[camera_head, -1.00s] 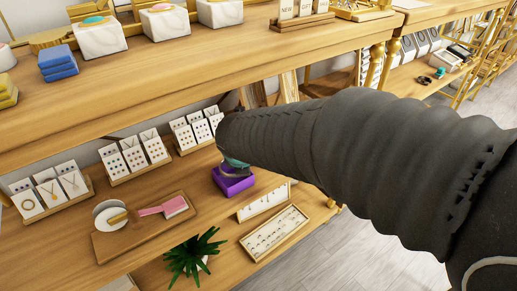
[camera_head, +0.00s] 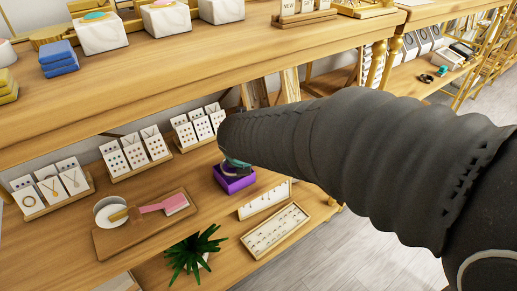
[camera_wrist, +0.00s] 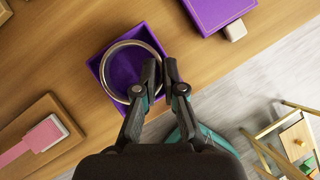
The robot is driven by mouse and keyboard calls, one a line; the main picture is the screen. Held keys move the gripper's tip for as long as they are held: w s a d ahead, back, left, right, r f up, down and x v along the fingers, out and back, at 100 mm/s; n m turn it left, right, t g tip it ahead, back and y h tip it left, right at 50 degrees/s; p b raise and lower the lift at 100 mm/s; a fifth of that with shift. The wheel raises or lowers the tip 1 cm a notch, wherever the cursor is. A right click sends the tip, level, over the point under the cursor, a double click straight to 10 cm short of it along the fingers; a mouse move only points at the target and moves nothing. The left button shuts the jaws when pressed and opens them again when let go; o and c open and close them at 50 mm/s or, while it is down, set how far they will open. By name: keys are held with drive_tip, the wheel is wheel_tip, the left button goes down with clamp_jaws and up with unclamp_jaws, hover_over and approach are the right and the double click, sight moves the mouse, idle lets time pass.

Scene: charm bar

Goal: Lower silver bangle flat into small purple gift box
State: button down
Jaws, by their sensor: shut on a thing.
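The small purple gift box (camera_head: 236,184) stands open on the lower wooden shelf, and it also shows in the wrist view (camera_wrist: 98,66). The silver bangle (camera_wrist: 111,55) appears over the box opening in the wrist view, its ring lying nearly level with most of it inside the box outline. My gripper (camera_wrist: 163,64) is shut on the bangle's right side, at the box's right edge. In the head view my gripper (camera_head: 236,163) is right above the box, mostly hidden by my arm. I cannot tell how far the bangle is above the box floor.
A purple lid or box (camera_wrist: 215,10) lies at the top right of the wrist view. A wooden tray (camera_head: 120,236) with a pink item is to the left. A plant (camera_head: 195,250) and jewellery trays (camera_head: 276,231) stand in front. The upper shelf (camera_head: 150,85) overhangs behind.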

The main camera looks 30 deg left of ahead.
drive_tip(key=shift+f, duration=0.25)
idle(0.4)
drive_tip(key=c, duration=0.8)
unclamp_jaws()
drive_tip(key=shift+r, duration=3.5)
